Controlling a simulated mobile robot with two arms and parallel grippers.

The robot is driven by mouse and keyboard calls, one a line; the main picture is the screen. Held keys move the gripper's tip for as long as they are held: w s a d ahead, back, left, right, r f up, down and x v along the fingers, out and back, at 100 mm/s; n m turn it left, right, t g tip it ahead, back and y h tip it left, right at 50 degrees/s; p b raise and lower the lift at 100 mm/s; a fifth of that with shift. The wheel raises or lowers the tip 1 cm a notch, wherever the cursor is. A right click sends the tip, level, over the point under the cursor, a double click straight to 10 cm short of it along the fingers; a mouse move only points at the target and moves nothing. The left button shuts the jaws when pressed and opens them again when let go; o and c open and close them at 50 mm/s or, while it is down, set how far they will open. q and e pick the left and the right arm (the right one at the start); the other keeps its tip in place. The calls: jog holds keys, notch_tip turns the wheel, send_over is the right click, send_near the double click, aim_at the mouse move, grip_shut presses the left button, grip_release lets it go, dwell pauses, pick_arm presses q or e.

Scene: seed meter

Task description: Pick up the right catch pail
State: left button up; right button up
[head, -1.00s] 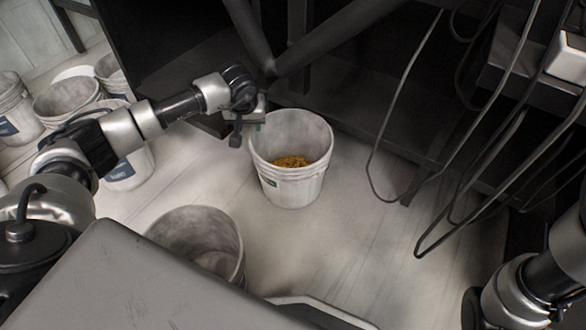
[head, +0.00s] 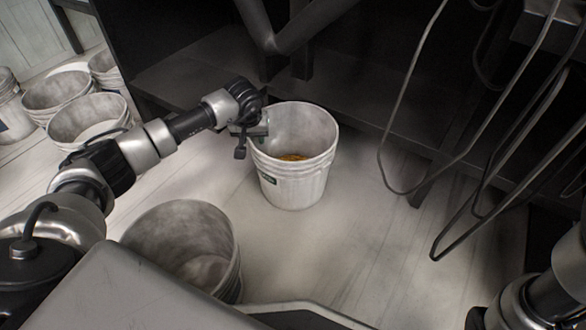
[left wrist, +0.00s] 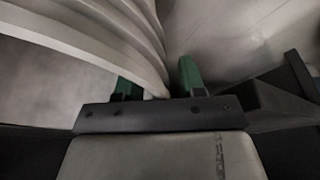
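A white pail (head: 295,185) with orange-yellow grain (head: 292,157) in its bottom stands upright on the floor, ahead of me in the head view. My left gripper (head: 258,130) is at the left side of its rim. In the left wrist view, the two green fingertips (left wrist: 158,82) are apart. The ribbed pail wall (left wrist: 125,45) runs down between them, and I see a gap beside the right finger. My right arm shows at the lower right of the head view, but its gripper is out of view.
An empty-looking pail (head: 190,245) stands nearer to me at lower left. Several more pails (head: 88,122) stand at the far left. Dark machine framing (head: 300,45) is behind the grain pail, and black hoses (head: 385,150) hang to its right.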

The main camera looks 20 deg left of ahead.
pick_arm(q)
jog(key=shift+r, duration=0.15)
jog(key=shift+c, duration=0.2)
grip_shut()
jog(key=shift+a, duration=0.15)
dwell(0.8)
